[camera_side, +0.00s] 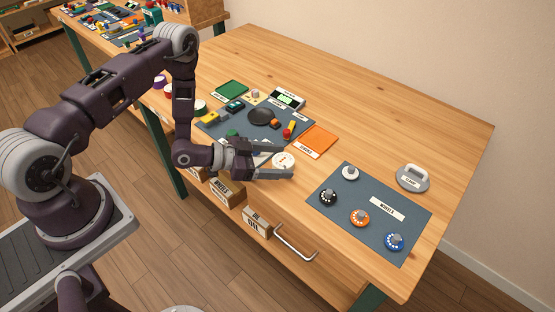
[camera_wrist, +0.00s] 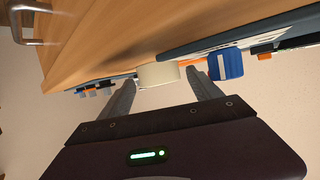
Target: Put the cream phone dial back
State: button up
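A round cream piece (camera_side: 283,160) with dark markings on top sits near the table's front edge, beside the fingers of my gripper (camera_side: 284,161). In the wrist view the cream piece (camera_wrist: 158,75) shows as a short cylinder between the fingertips (camera_wrist: 160,77), with a small gap on each side. My gripper is open and level, low over the table. A white dial with a grey knob (camera_side: 350,173) sits on the dark mat (camera_side: 340,223) at right, with a black dial (camera_side: 328,197), an orange dial (camera_side: 360,217) and a blue dial (camera_side: 395,241). I cannot tell whether the cream piece is a dial or a body.
An orange pad (camera_side: 317,139) and a cluttered dark mat (camera_side: 215,125) lie behind my gripper. A blue block (camera_wrist: 226,63) is close to the right finger in the wrist view. The table's back right is clear.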

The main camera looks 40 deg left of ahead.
jog(key=shift+a+r, duration=0.1)
jog(key=shift+r, duration=0.1)
jog(key=v, duration=1.2)
jog(key=w, duration=0.1)
jog(key=w+a+r+m+g+y, duration=0.1)
jog(key=w+a+r+g+y, duration=0.1)
jog(key=w, duration=0.1)
jog(key=shift+a+m, duration=0.1)
jog(key=shift+m, duration=0.2)
jog(key=s+a+r+n+g+y, duration=0.15)
jog(key=r+y, duration=0.25)
jog(key=r, duration=0.5)
jog(key=a+r+n+y, duration=0.2)
jog(key=a+r+y, duration=0.15)
jog(key=r, duration=0.55)
jog(key=s+d+r+n+g+h, duration=0.1)
jog(key=s+d+r, duration=0.3)
jog(key=s, duration=0.6)
jog(key=s+d+r+n+g, duration=0.1)
jog(key=s+d+r+n, duration=0.3)
jog(key=s, duration=0.7)
jog(key=d, duration=0.2)
jog(key=shift+d+h, duration=0.35)
jog(key=shift+d, duration=0.05)
jog(key=shift+r+g, duration=0.1)
jog(key=shift+g, duration=0.15)
